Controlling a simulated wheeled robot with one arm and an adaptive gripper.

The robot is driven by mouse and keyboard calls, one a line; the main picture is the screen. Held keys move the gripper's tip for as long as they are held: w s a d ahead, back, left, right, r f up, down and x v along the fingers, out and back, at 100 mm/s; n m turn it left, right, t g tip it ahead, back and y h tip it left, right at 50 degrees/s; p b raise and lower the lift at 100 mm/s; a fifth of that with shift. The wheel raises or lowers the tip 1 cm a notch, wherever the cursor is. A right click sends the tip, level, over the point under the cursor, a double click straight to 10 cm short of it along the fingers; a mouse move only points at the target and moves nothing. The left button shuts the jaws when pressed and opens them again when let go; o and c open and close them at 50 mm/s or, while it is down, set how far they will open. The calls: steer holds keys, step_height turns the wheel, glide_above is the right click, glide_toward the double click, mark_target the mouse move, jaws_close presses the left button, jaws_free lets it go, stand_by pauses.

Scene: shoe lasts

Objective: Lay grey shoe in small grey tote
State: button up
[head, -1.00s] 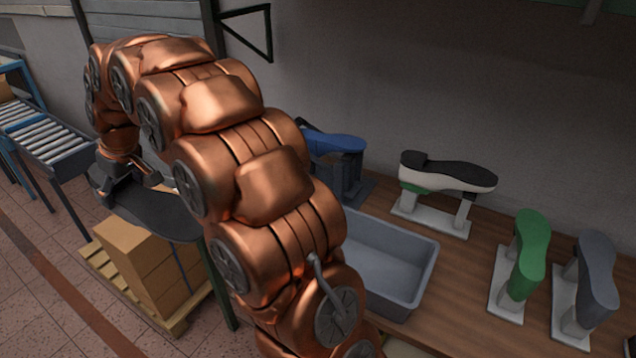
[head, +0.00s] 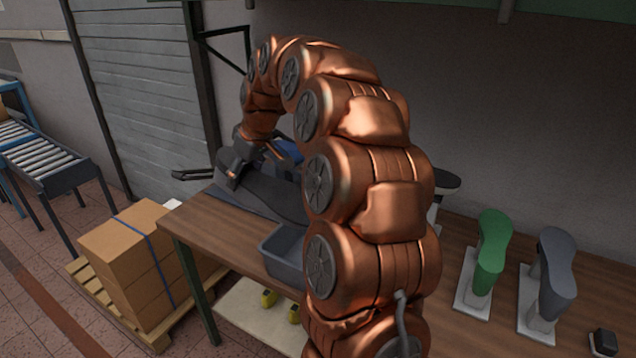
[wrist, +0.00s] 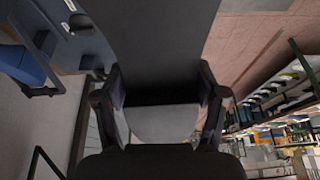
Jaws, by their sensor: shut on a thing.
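My gripper (head: 234,170) is shut on a dark grey shoe (head: 268,192), beyond the curve of my arm. The shoe's long flat body extends right from the jaws, and my arm covers its far end. In the wrist view the dark shoe (wrist: 155,45) fills the middle between the two fingers (wrist: 163,105). The small grey tote (head: 270,262) stands at the front edge of the wooden table, partly behind my arm. The shoe shows above and behind the tote's visible left part; I cannot tell its height. The tote's inside is mostly hidden.
A green shoe (head: 490,255) and another grey shoe (head: 556,265) stand on white stands at the right. A blue shoe (head: 288,150) is partly hidden behind my arm. Boxes (head: 140,255) stand on a pallet left of the table (head: 205,225).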

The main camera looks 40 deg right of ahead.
steer(key=s+d+f+b, duration=0.1)
steer(key=s+d+b, duration=0.1)
steer(key=s+d, duration=0.95)
steer(key=shift+w+d+f+b, duration=0.1)
steer(key=shift+w+d+f, duration=0.1)
steer(key=shift+f, duration=0.65)
steer(key=shift+w+d+f+b, duration=0.15)
steer(key=shift+d+f, duration=0.1)
steer(key=shift+f, duration=0.6)
steer(key=shift+w+d+f+b, duration=0.1)
steer(key=shift+w+d+f, duration=0.1)
steer(key=shift+f, duration=0.65)
steer(key=shift+w, duration=0.35)
steer(key=shift+f+b, duration=0.1)
steer(key=shift+b, duration=0.25)
step_height(320, 180, down, 7)
steer(key=b, duration=0.5)
steer(key=shift+f, duration=0.15)
steer(key=o, duration=1.5)
